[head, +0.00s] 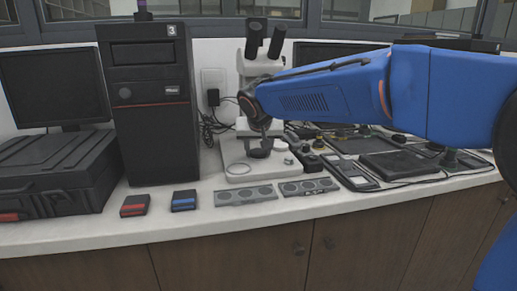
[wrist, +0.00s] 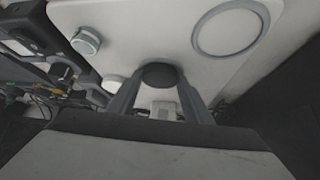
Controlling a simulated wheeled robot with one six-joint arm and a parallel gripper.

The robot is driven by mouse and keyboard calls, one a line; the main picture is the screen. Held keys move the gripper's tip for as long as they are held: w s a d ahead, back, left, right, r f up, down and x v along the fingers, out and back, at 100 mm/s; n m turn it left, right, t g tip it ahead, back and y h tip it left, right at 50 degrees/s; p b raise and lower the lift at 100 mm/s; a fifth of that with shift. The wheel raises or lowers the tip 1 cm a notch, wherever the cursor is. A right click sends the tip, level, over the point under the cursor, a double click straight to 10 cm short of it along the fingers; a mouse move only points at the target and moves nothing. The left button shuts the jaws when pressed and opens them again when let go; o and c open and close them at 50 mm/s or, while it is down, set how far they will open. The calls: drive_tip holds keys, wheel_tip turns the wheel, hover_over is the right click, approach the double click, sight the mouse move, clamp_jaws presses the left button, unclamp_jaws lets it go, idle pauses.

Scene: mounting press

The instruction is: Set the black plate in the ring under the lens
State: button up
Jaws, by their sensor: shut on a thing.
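The black plate (wrist: 160,74) is a small dark disc between the two fingertips of my gripper (wrist: 160,82) in the wrist view. In the head view, my gripper (head: 260,143) holds the black plate (head: 258,153) over the right part of the microscope's white base (head: 270,174). The ring (wrist: 226,57) is a grey circle on that base, up and to the right of the plate in the wrist view. In the head view the ring (head: 238,175) lies left of the plate and looks empty. My arm hides part of the microscope (head: 262,65) and its lens.
Slotted grey trays (head: 246,195) and red (head: 135,206) and blue (head: 184,201) boxes lie in front. Tools and a dark pad (head: 400,164) crowd the right. A black computer tower (head: 150,100) stands left.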

drive_tip(key=o, duration=1.1)
drive_tip(key=shift+r, duration=0.25)
drive_tip(key=v, duration=1.1)
drive_tip(key=shift+s+d+r, duration=0.1)
drive_tip(key=shift+s+r, duration=0.15)
drive_tip(key=shift+s, duration=0.05)
drive_tip(key=shift+d, duration=0.1)
